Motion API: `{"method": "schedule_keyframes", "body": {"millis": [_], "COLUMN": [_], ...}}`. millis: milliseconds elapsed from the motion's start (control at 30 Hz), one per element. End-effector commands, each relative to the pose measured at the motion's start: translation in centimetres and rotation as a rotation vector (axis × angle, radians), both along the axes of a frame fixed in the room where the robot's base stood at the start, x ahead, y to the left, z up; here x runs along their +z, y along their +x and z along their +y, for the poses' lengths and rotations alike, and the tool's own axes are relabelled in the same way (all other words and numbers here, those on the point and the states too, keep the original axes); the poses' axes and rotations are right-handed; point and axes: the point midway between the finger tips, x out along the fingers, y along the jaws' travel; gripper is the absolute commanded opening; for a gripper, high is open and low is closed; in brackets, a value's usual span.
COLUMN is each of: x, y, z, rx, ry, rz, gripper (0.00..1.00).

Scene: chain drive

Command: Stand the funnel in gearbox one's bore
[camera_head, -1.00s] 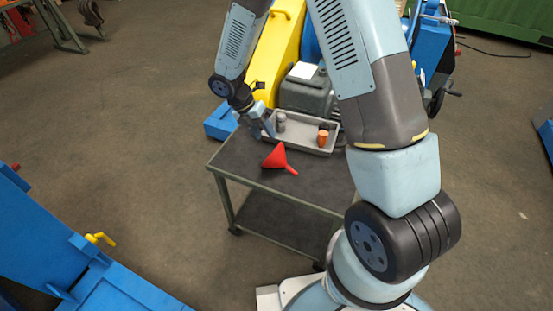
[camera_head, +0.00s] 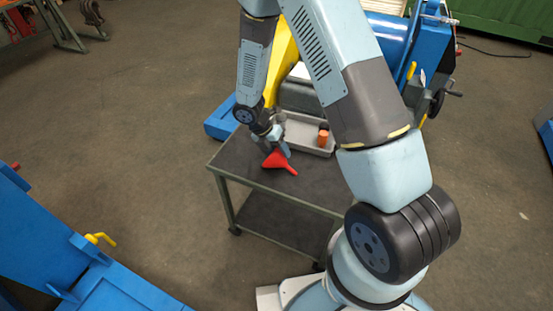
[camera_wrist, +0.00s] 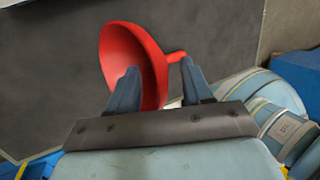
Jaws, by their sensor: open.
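The red funnel (camera_head: 279,163) lies on its side on the dark top of the cart (camera_head: 234,160), its narrow spout pointing to the lower right. My gripper (camera_head: 276,147) is at the funnel, over the cart. In the wrist view my gripper (camera_wrist: 160,88) is open. One finger overlaps the wide cone of the funnel (camera_wrist: 134,50), and the other is beside its spout. I cannot tell whether the fingers touch it. Gearbox one's bore cannot be made out in these views.
A grey tray (camera_head: 302,141) with an orange-and-dark item (camera_head: 323,136) stands at the back of the cart. Blue and yellow machinery stands behind it. A blue structure (camera_head: 60,250) with a yellow handle (camera_head: 100,238) is at the lower left. The floor left of the cart is clear.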

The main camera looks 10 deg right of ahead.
Motion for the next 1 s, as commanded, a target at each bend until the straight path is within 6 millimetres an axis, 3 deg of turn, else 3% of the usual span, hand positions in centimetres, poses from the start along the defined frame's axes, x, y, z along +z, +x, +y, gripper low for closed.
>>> {"method": "schedule_keyframes", "body": {"millis": [233,733,1000], "x": [-0.08,-0.06,-0.05], "y": [0.01,0.02,0.03], "z": [-0.05,-0.06,-0.07], "rx": [0.0,-0.001,-0.001], "ry": [0.001,0.001,0.001], "rz": [0.0,-0.001,-0.001], "gripper": [0.48,0.0,0.0]}}
